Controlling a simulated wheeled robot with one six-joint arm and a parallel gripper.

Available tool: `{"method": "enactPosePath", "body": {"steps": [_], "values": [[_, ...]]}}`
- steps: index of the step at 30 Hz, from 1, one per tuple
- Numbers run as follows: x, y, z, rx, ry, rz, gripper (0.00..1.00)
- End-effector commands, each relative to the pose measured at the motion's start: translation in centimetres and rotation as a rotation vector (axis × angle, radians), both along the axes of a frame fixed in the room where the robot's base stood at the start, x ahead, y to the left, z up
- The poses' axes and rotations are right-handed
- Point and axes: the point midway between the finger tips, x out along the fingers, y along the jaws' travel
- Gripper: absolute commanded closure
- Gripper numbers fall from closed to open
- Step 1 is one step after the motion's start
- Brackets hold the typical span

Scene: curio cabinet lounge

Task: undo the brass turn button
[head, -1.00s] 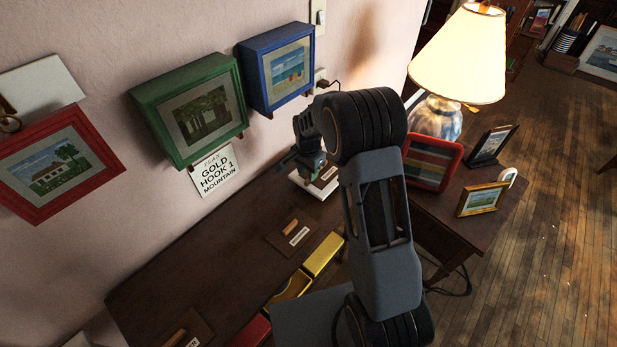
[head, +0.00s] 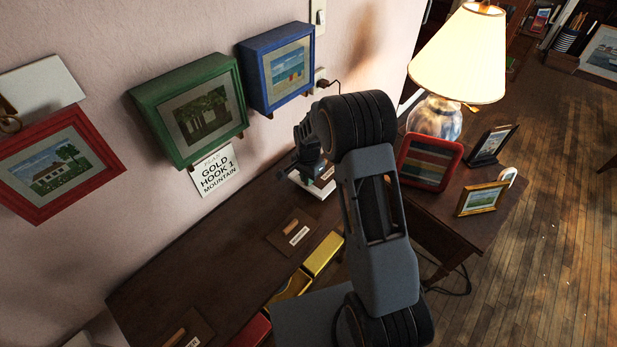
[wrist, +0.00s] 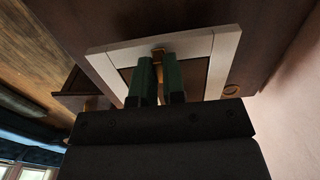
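The brass turn button (wrist: 158,54) appears as a small brass piece at the far edge of a white frame (wrist: 215,50) in the wrist view. The frame surrounds a darker panel. My gripper (wrist: 159,62) has two green fingers reaching over the panel, with their tips at the brass piece. A narrow gap shows between the fingers; whether they touch the brass is unclear. In the head view, my gripper (head: 308,168) is low over the white frame (head: 322,190) on the dark cabinet top. The button is hidden there.
A green box frame (head: 165,85), a blue box frame (head: 262,52) and a red frame (head: 105,150) hang on the wall. A lamp (head: 455,60) and several picture frames stand on the side table (head: 425,212) to the right. Open yellow compartments (head: 322,255) lie in front.

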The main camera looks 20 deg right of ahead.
Motion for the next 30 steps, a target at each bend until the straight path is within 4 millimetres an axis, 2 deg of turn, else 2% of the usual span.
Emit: {"method": "enactPosePath", "body": {"steps": [3, 11, 17, 30], "values": [[0.03, 0.01, 0.02, 0.001, -0.001, 0.000, 1.00], [0.04, 0.03, 0.01, 0.000, -0.001, 0.008, 1.00], [0.09, 0.06, -0.05, 0.000, -0.002, 0.076, 1.00], [0.25, 0.24, -0.10, 0.000, -0.003, 0.456, 1.00]]}}
